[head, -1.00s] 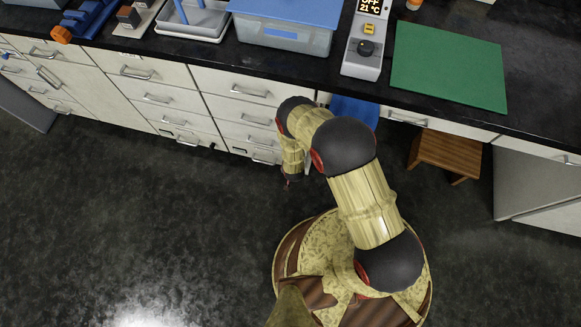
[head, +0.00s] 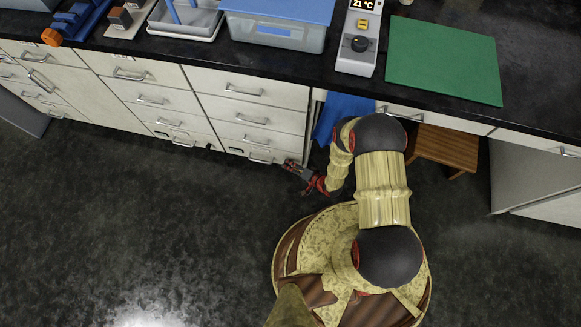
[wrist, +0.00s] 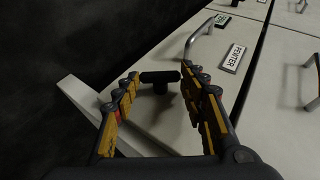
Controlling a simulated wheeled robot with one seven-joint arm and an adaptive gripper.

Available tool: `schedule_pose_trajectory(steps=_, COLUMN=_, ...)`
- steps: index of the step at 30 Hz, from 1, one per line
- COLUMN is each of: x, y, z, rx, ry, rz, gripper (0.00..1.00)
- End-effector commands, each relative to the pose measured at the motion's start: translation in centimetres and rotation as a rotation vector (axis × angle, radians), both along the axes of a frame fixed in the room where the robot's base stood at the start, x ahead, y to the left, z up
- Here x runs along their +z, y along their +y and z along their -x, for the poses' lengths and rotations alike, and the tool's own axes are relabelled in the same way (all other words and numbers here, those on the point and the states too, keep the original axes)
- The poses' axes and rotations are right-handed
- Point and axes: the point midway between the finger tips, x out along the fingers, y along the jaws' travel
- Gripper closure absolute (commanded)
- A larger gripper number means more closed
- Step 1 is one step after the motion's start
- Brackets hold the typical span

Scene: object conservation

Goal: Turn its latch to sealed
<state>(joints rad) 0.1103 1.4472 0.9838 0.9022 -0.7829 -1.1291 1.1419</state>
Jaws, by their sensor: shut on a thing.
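The latch (wrist: 158,79) is a black T-shaped handle on the pale drawer front, in the middle of the wrist view. My gripper (wrist: 160,71) is shut on it, with one finger at each end of its crossbar. In the head view my gripper (head: 294,168) is low at the bottom drawer of the cabinet (head: 262,108), and the latch cannot be made out there. The drawer front bears a plate reading PEWTER (wrist: 232,58) and a silver pull handle (wrist: 200,38). I see no mark showing the latch's setting.
The black worktop (head: 350,82) runs above, with a blue-lidded bin (head: 275,30), a grey device (head: 358,50) and a green mat (head: 443,60). A blue cloth-like thing (head: 340,108) hangs below it, and a wooden stool (head: 445,148) stands underneath. The dark floor (head: 120,220) at left is clear.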

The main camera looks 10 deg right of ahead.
Motion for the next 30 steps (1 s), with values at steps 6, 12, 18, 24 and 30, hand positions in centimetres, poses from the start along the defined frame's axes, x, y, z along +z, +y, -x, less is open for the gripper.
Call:
schedule_pose_trajectory(steps=6, x=-0.63, y=-0.38, z=0.21, rx=-0.004, ry=-0.054, rz=-0.151, gripper=0.83)
schedule_pose_trajectory(steps=12, x=-0.93, y=-0.47, z=0.18, rx=-0.004, ry=-0.099, rz=-0.271, gripper=0.83)
schedule_pose_trajectory(steps=18, x=-1.14, y=-0.53, z=0.15, rx=-0.004, ry=-0.134, rz=-0.365, gripper=0.83)
schedule_pose_trajectory(steps=24, x=-1.29, y=-0.53, z=0.11, rx=-0.003, ry=-0.158, rz=-0.428, gripper=0.83)
schedule_pose_trajectory(steps=30, x=-1.33, y=-0.55, z=0.05, rx=-0.002, ry=-0.171, rz=-0.464, gripper=0.83)
